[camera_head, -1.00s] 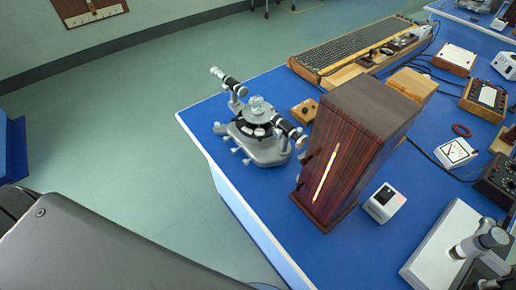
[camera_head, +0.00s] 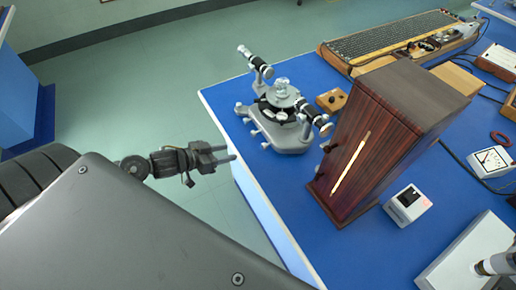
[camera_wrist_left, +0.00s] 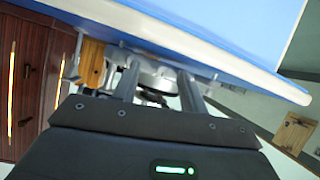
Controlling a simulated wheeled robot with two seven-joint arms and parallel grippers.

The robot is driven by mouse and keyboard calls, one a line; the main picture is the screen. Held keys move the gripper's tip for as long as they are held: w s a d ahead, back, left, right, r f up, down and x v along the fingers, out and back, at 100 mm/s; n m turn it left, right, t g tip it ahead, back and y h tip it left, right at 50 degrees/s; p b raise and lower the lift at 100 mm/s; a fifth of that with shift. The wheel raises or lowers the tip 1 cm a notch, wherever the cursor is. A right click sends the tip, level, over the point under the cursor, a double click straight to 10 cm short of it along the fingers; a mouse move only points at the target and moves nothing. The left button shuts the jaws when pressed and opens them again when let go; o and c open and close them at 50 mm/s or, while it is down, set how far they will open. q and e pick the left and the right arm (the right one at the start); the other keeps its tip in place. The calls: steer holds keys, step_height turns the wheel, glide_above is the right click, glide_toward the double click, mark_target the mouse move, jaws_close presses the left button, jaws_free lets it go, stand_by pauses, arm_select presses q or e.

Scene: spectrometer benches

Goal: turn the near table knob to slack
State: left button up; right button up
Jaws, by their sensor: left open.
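The grey spectrometer (camera_head: 290,137) stands near the left edge of the blue bench, with a round dark table and two telescope tubes. Several small knobs (camera_head: 254,132) stick out from the side of its base towards my left gripper. I cannot tell which one is the near table knob. My left gripper (camera_head: 234,154) is open and empty, just off the bench edge, left of the base and apart from it. In the left wrist view, the spectrometer (camera_wrist_left: 155,77) shows beyond and between the fingers, partly hidden by them.
A tall dark wooden box (camera_head: 385,135) stands right of the spectrometer. A small wooden block (camera_head: 331,100) lies behind it, and a white device (camera_head: 408,205) stands right of the box. The blue bench (camera_head: 225,98) has a white edge. Open floor lies left of it.

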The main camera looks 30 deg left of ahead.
arm_select(q)
steer(key=m+h, duration=0.1)
glide_toward(262, 146)
steer(key=p+x, duration=0.1)
steer(key=x, duration=0.7)
steer(key=shift+d, duration=0.15)
jaws_close()
steer(key=shift+r+n+h+p, duration=0.3)
steer(key=shift+h+p, duration=0.1)
steer(key=shift+p, duration=0.5)
steer(key=shift+f+g, duration=0.15)
steer(key=shift+g, duration=0.15)
steer(key=shift+w+f, duration=0.1)
steer(key=shift+f, duration=0.05)
jaws_free()
